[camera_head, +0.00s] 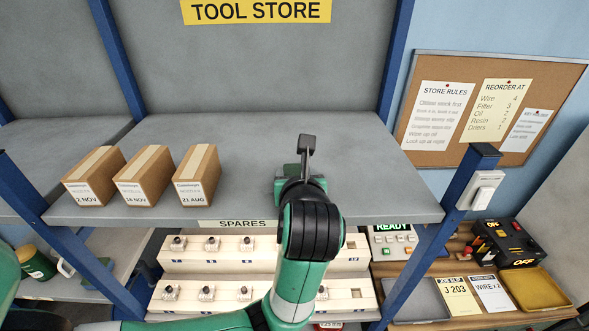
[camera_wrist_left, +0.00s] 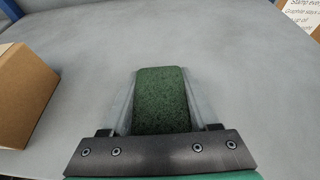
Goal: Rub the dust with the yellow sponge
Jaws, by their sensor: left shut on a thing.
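My left gripper (camera_head: 307,146) is over the grey shelf top (camera_head: 250,140), right of the boxes. In the left wrist view the left gripper (camera_wrist_left: 162,82) is shut on a block with a dark green, speckled face (camera_wrist_left: 161,100), like the scouring side of a sponge. No yellow shows on it. Its underside is hidden, so I cannot tell whether it touches the shelf. I cannot make out any dust on the grey surface. My right gripper is not in view.
Three cardboard boxes (camera_head: 146,176) stand on the shelf's left part; one (camera_wrist_left: 22,95) shows close by in the left wrist view. A blue post (camera_head: 465,180) stands at the right. The shelf's back and right are clear. Spares racks (camera_head: 222,256) sit below.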

